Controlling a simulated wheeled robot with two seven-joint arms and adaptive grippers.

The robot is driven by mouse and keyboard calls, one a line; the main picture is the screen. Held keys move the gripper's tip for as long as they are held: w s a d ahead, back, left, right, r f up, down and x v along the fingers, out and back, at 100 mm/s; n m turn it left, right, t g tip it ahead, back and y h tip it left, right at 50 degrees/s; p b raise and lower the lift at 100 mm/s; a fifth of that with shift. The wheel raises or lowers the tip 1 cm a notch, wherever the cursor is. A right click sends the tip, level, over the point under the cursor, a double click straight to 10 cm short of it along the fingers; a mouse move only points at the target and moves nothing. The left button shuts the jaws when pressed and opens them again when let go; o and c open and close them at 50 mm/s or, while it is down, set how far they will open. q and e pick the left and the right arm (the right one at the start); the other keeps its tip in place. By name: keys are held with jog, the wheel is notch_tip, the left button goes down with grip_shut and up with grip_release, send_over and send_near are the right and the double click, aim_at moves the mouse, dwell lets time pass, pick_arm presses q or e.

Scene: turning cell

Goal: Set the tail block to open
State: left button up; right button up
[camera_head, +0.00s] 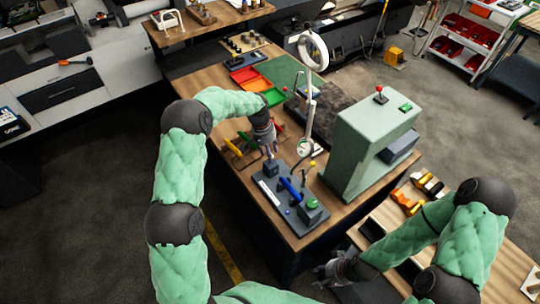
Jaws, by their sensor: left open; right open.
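A dark grey fixture plate (272,206) lies on the wooden bench at the middle of the view. It carries a small dark block (271,168) at its far end, a blue bar or lever (291,189), and a grey block (318,214) with a green top at its near end. I cannot tell for sure which part is the tail block, or its setting. My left gripper (270,153) is open, pointing down just above the far dark block; any contact cannot be made out. My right gripper (323,276) is open and empty, low in front of the bench.
A ring lamp (313,51) on a white post stands behind the plate. A pale green machine (368,137) with a red knob is to the right. Coloured trays (251,79) and yellow-handled tools (232,147) lie further back. A lower wooden table (445,232) is at right.

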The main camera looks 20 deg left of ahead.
pick_arm(q)
notch_tip(320, 180, up, 10)
jog(key=a, duration=0.2)
jog(key=shift+f, duration=0.25)
jog(key=shift+f, duration=0.1)
